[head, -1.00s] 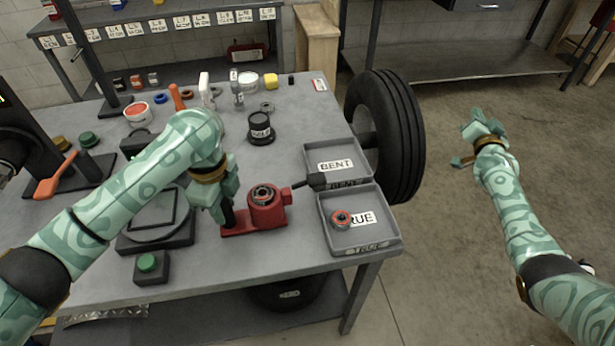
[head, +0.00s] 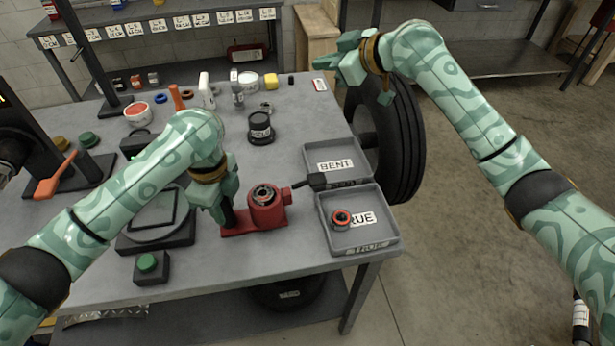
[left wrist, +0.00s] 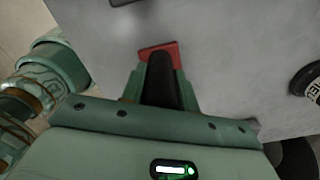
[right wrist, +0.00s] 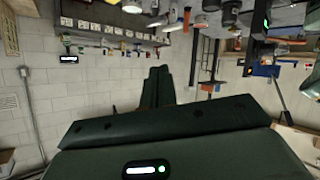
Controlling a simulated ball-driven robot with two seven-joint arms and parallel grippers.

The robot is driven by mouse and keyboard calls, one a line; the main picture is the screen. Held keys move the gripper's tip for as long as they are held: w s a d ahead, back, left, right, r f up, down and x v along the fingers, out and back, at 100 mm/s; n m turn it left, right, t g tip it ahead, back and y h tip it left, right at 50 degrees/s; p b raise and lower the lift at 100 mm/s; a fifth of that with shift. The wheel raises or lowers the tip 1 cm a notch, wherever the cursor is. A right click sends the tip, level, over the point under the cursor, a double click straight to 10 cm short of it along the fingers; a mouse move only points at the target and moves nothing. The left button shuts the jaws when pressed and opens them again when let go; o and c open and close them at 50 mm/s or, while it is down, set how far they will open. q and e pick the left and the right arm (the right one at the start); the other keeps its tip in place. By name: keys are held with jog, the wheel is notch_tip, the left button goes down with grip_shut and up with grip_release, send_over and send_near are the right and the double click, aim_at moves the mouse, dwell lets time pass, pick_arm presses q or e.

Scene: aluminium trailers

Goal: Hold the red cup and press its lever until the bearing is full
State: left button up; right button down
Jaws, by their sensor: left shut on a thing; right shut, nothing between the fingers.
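The red cup (head: 267,213) stands on its red base on the grey table, with a bearing (head: 264,193) in its top. Its lever, with a black grip (head: 316,181), sticks out to the right toward the trays. My left gripper (head: 228,214) is shut on the black handle (left wrist: 160,80) at the left end of the red base; the red end also shows in the left wrist view. My right gripper (head: 341,62) is shut and empty, raised above the table's back right, well away from the lever. In the right wrist view its fingers (right wrist: 158,88) are together.
A BENT tray (head: 345,146) and a TRUE tray (head: 375,237) holding another bearing (head: 341,218) lie right of the cup. A black tub (head: 261,129) stands behind it. A tyre (head: 405,145) is beyond the right edge. A green button box (head: 150,266) is at front left.

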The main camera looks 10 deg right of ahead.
jog(key=s+a+n+g, duration=0.4)
jog(key=s+a+n, duration=0.1)
jog(key=s+a, duration=0.1)
jog(key=n+g+h, duration=0.3)
jog(key=n, duration=0.5)
send_over(309, 179)
jog(key=a, duration=0.3)
notch_tip(309, 179, down, 3)
jog(key=shift+s+f, duration=0.15)
jog(key=shift+d, duration=0.1)
jog(key=shift+d+f, duration=0.4)
jog(key=shift+f, duration=1)
jog(key=shift+d+f, duration=0.45)
jog(key=shift+f, duration=0.95)
jog(key=shift+d+f, duration=0.4)
jog(key=shift+f, duration=1)
jog(key=shift+d+f, duration=0.1)
jog(key=shift+f, duration=0.3)
jog(key=shift+d+f, duration=0.2)
jog(key=shift+f, duration=0.35)
jog(key=shift+d+f, duration=0.2)
jog(key=shift+f, duration=0.35)
